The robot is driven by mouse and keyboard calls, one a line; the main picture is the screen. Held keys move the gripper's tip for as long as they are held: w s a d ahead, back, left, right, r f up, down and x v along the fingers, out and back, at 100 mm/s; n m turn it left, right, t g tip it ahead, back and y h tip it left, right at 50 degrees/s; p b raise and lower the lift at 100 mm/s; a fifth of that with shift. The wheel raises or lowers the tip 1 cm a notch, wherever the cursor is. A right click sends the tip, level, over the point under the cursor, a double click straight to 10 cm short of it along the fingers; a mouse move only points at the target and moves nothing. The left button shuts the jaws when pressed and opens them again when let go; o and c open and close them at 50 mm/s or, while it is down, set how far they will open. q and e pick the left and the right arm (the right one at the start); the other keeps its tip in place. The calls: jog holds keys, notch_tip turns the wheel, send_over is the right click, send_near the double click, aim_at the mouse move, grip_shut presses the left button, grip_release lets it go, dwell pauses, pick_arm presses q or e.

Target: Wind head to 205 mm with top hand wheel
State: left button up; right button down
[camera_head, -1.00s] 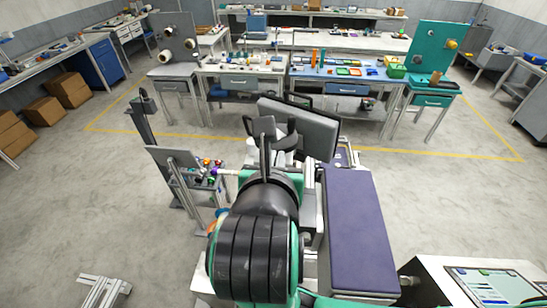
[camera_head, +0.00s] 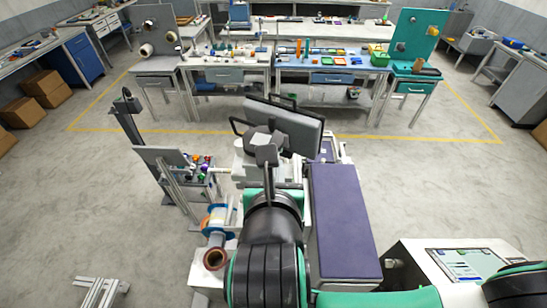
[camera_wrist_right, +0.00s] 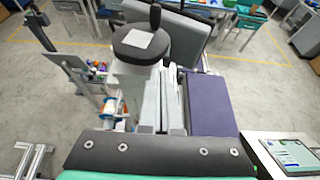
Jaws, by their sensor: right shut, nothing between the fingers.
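The top hand wheel (camera_head: 258,141) is a black disc with a pale label on top, on a light grey machine column. In the right wrist view the hand wheel (camera_wrist_right: 138,45) has an upright black crank knob (camera_wrist_right: 155,16) at its far edge. My right gripper (camera_head: 267,155) is in front of the wheel in the head view, overlapping its near edge; I cannot tell if they touch. In the wrist view its grey fingers (camera_wrist_right: 163,72) are shut and empty, at the lower right of the wheel. The left gripper is out of view. No 205 mm reading is legible.
A dark-framed grey panel (camera_head: 284,126) stands close behind the wheel. A purple-topped block (camera_head: 341,215) is to the right. Film reels (camera_head: 215,220) and a stand with a tilted panel (camera_head: 160,155) are left. A tablet screen (camera_head: 468,264) lies lower right. Open floor surrounds the machine.

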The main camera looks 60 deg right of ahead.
aim_at(252, 155)
jog(key=shift+a, duration=0.1)
jog(key=shift+w+a+r+b, duration=0.1)
jog(key=shift+w+a+b, duration=0.25)
jog(key=shift+w, duration=0.5)
jog(key=shift+w+a+b, duration=0.3)
jog(key=shift+w+a, duration=0.1)
jog(key=shift+w, duration=0.5)
jog(key=shift+w+a+r+b, duration=0.1)
jog(key=shift+w+a+b, duration=0.25)
jog(key=shift+w, duration=0.5)
jog(key=shift+d, duration=0.4)
jog(key=shift+d, duration=0.25)
jog(key=shift+s, duration=0.1)
jog(key=shift+s+d, duration=0.3)
jog(key=shift+s, duration=0.25)
